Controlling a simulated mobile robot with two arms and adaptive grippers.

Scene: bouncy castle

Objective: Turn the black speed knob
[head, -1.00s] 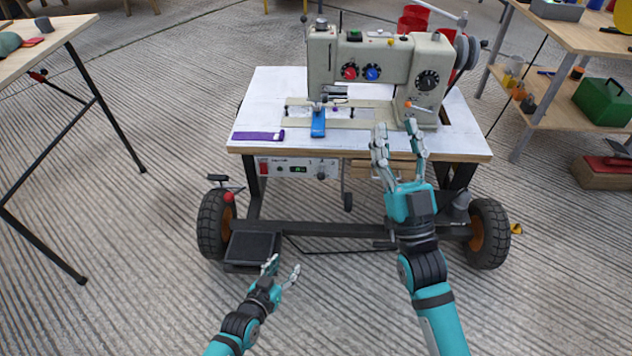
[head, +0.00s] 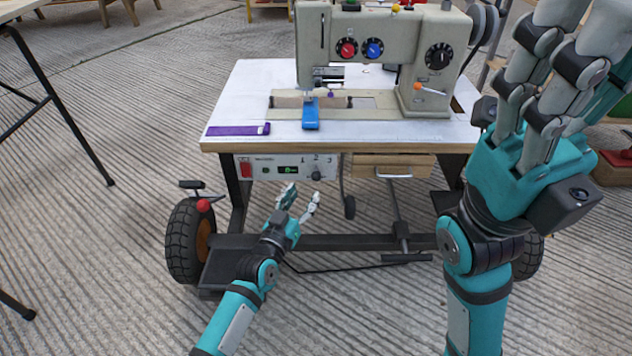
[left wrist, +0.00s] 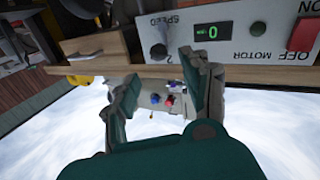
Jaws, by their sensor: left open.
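The black speed knob (head: 316,175) sits at the right end of the control panel (head: 266,172) under the sewing table's front edge. In the left wrist view the panel is upside down, and the knob (left wrist: 158,52) shows beside the word SPEED. My left gripper (head: 301,196) is open and empty, just below and in front of the panel, its fingers pointing up toward it. In the left wrist view its fingers (left wrist: 160,68) are spread, with the knob beyond the gap. I see no contact. My right gripper (head: 560,70) is raised close to the camera at right; its fingertips are cut off.
The panel's red motor switch (head: 245,167) and lit display (head: 290,170) are left of the knob. A wooden drawer (head: 393,166) hangs to its right. The sewing machine (head: 390,50), a blue item (head: 310,113) and a purple strip (head: 238,129) are on the white tabletop (head: 235,100).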

